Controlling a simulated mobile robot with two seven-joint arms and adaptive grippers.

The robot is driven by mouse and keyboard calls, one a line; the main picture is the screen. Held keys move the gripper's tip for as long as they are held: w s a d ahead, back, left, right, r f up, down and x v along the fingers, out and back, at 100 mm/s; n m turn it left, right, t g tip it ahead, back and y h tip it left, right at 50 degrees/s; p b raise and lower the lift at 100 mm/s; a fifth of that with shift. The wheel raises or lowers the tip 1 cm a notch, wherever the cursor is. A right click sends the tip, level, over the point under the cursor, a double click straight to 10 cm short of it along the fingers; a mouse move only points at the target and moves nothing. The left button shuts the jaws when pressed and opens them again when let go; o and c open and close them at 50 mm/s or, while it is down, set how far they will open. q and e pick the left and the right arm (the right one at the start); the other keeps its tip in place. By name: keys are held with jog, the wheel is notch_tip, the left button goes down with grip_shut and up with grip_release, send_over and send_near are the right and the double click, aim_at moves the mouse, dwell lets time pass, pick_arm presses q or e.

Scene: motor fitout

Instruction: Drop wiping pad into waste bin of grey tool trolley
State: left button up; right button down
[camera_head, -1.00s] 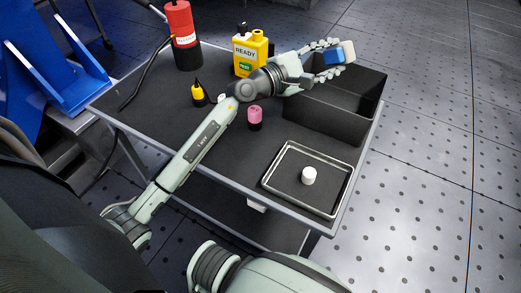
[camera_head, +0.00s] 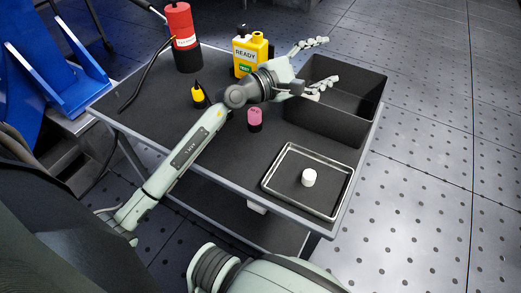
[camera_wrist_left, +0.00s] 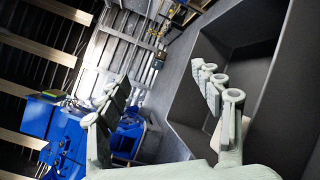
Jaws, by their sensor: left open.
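The dark waste bin (camera_head: 325,122) stands at the far right corner of the grey tool trolley (camera_head: 160,92). My left gripper (camera_head: 331,59) is wide open and empty over the bin's left back part. One finger reaches across the opening, and the other is beyond the back rim. In the left wrist view the open fingers (camera_wrist_left: 170,100) show with the bin's dark walls (camera_wrist_left: 286,100) behind and to the right. My right gripper is out of view.
A metal-rimmed tray (camera_head: 283,195) with a white cap (camera_head: 309,177) lies in front of the bin. A pink-topped piece (camera_head: 255,118), a yellow-black bottle (camera_head: 198,95), a yellow container (camera_head: 249,55) and a red cylinder (camera_head: 181,35) stand on the trolley.

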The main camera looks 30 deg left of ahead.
pick_arm(q)
jog(key=v, duration=0.9)
jog(key=shift+s+a, duration=0.25)
jog(key=shift+s, duration=0.1)
jog(key=shift+s, duration=0.1)
